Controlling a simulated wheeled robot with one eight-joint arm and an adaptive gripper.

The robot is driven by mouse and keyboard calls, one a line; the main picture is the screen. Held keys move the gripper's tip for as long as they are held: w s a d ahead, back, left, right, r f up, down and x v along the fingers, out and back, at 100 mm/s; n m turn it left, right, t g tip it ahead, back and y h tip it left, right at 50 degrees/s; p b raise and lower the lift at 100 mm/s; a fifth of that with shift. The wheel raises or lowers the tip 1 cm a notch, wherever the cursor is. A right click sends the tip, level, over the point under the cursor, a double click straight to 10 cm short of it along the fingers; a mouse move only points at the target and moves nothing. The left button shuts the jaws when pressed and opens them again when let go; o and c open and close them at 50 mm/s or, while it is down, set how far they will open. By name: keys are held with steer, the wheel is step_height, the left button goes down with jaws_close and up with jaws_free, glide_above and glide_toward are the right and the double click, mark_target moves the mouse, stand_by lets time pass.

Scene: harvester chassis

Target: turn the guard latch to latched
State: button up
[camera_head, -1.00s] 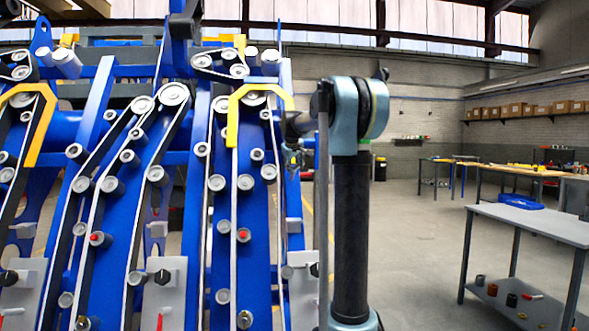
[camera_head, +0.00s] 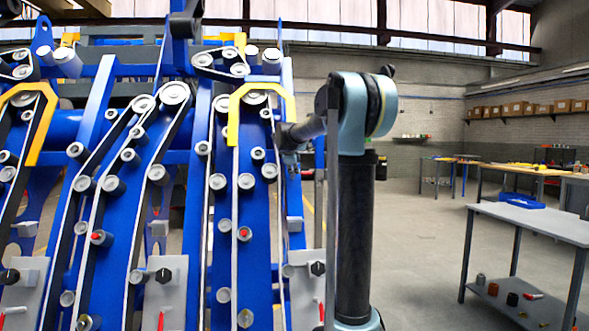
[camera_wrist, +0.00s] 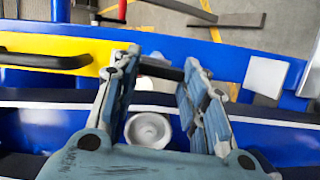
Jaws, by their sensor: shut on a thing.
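My gripper (camera_wrist: 160,65) is shut on a short dark bar (camera_wrist: 163,71) in the wrist view, which appears to be the guard latch. The bar lies crosswise between the two fingertips, at the right end of the yellow guard (camera_wrist: 85,58); the fingers hide its ends. In the head view my gripper (camera_head: 290,163) is small, at the right edge of the blue chassis, beside the lower end of a yellow guard (camera_head: 234,120). The latch cannot be made out there, so its exact angle is unclear.
A black handle (camera_wrist: 45,60) sits on the yellow guard. A pale round roller (camera_wrist: 148,130) lies between my fingers, nearer the wrist. Rollers and belts crowd the blue chassis (camera_head: 265,215). A grey workbench (camera_head: 545,222) stands at right, with open floor between.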

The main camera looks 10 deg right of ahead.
steer(key=shift+f+n, duration=0.15)
steer(key=shift+n, duration=0.45)
steer(key=shift+s, duration=0.1)
steer(key=o, duration=1.1)
steer(key=shift+c, duration=0.2)
steer(key=v, duration=1.1)
steer(key=shift+s+a, duration=0.15)
steer(key=shift+s, duration=0.2)
steer(key=shift+s, duration=0.1)
